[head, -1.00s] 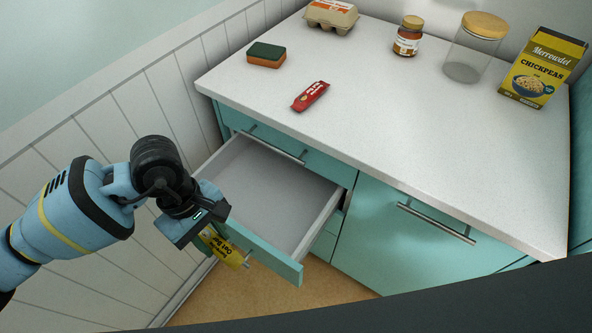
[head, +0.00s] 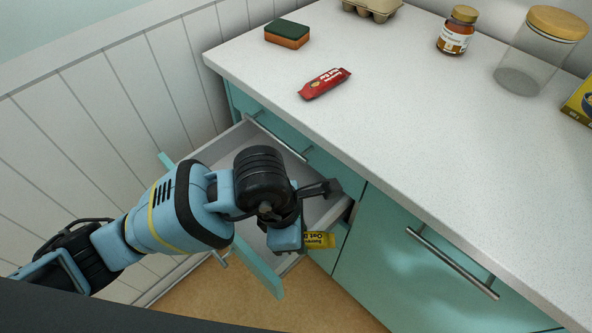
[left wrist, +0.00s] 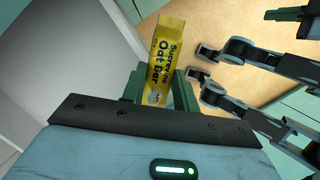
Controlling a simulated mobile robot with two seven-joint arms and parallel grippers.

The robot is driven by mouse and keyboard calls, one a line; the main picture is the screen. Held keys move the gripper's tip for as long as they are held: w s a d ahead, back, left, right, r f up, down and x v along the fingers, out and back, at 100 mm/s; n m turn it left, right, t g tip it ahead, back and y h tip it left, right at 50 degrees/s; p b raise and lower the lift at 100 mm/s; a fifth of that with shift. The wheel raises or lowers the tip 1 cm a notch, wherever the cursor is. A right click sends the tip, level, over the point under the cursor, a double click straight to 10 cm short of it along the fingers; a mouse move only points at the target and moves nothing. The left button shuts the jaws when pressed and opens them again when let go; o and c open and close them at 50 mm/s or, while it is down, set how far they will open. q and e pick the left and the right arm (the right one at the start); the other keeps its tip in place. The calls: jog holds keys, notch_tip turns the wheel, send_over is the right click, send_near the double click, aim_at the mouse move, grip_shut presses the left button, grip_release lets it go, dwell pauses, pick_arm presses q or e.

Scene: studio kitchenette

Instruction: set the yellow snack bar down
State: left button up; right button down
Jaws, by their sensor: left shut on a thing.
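My left gripper (head: 308,241) is shut on the yellow snack bar (head: 320,240), labelled as an oat bar. The left wrist view shows the bar (left wrist: 164,62) sticking out between the dark green fingers. The gripper is over the right side of an open drawer (head: 222,150), and its arm hides much of the drawer. In the head view one end of the bar shows; whether it touches the drawer cannot be told. Dark jointed links, perhaps of my right arm, show at the right of the wrist view; the jaw state there is unclear.
On the white counter (head: 420,130) lie a red bar (head: 325,83) and a sponge (head: 287,34). An egg carton (head: 372,8), a lidded jar (head: 456,32), a glass canister (head: 530,60) and a yellow box (head: 582,100) stand farther back. The counter's front is clear.

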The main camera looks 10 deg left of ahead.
pick_arm(q)
jog(key=w+a, duration=1.2)
jog(key=w, duration=0.2)
jog(key=f, duration=0.4)
jog(key=a+f, duration=0.1)
jog(key=f, duration=0.1)
jog(key=shift+w, duration=0.4)
jog(key=shift+f, duration=2.6)
jog(key=shift+w+a+f, duration=0.1)
jog(key=shift+w+f, duration=0.05)
jog(key=shift+f, duration=0.2)
jog(key=o, duration=1)
jog(key=shift+c, duration=0.2)
